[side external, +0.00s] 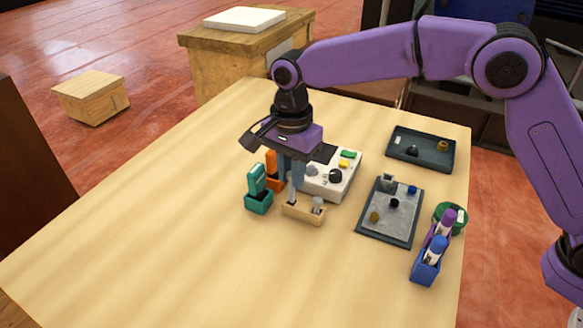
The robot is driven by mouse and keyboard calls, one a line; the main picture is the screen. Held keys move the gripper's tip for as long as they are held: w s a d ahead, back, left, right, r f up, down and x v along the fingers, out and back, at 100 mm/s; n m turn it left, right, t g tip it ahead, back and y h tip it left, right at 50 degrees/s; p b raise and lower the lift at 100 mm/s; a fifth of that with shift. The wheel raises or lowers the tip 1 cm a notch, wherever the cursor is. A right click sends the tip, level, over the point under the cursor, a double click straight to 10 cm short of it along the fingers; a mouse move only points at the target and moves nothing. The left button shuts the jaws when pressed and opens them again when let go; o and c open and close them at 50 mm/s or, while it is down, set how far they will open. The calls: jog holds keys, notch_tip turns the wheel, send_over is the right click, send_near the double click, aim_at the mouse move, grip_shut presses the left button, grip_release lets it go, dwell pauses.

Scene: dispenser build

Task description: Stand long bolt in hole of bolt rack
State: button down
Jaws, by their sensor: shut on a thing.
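The bolt rack (304,215) is a small tan block on the table, below my gripper and in front of the white panel. A short grey bolt (318,204) stands at its right end. My gripper (293,176) points down over the rack's left part. It is shut on a grey long bolt (293,194), which hangs roughly upright between the fingers. The bolt's lower end is at or just over the rack's left part; I cannot tell whether it is in a hole. The fingers partly cover the bolt's upper part.
A teal holder (258,202) and an orange holder (272,178) stand close left of the gripper. A white panel (345,183) with knobs is behind. A grey tray (385,228), dark tray (412,158), and blue holder (428,272) are right. The table's front left is clear.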

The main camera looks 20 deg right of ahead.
jog(key=shift+f, duration=1.4)
jog(key=c, duration=1)
grip_release()
jog(key=shift+o, duration=0.2)
jog(key=shift+r, duration=3.45)
